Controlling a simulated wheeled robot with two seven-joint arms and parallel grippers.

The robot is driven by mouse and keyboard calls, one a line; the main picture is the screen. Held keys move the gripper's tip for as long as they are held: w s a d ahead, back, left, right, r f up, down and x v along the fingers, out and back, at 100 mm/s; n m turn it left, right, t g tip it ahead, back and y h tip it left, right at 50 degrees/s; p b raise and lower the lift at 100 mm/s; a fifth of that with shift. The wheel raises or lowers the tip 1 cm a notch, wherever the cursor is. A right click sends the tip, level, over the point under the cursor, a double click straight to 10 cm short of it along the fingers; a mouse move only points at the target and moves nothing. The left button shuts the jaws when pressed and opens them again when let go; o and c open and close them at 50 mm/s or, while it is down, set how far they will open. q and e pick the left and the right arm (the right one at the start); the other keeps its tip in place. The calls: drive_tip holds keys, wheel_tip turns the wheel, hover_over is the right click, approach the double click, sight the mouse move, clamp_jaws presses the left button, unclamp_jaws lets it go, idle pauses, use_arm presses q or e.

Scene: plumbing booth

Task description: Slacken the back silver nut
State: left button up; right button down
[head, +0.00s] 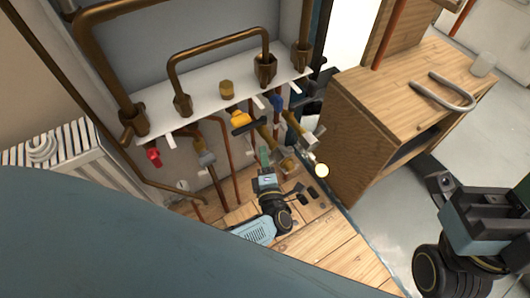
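Pipes and valves hang beneath a white shelf (205,103) in the booth. My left gripper (308,194) is low in front of the right-hand pipes, above the wooden floor. Its two dark fingers look apart, with nothing visible between them. My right arm is at the lower right, and its fingers are not clear.
Red (154,157), yellow (240,119) and blue (277,103) handles crowd the space under the shelf. A wooden cabinet (372,122) with a U-shaped pipe (443,96) stands at the right. A white radiator (75,160) is at the left. Grey floor is clear beyond the cabinet.

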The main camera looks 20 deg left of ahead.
use_arm(q)
drive_tip(key=shift+c, duration=0.3)
clamp_jaws()
drive_tip(key=shift+w, duration=0.1)
drive_tip(key=shift+f+n, duration=0.1)
drive_tip(key=shift+n, duration=0.2)
drive_tip(key=shift+f+n, duration=0.15)
drive_tip(key=shift+n, duration=0.15)
drive_tip(key=shift+o, duration=0.3)
unclamp_jaws()
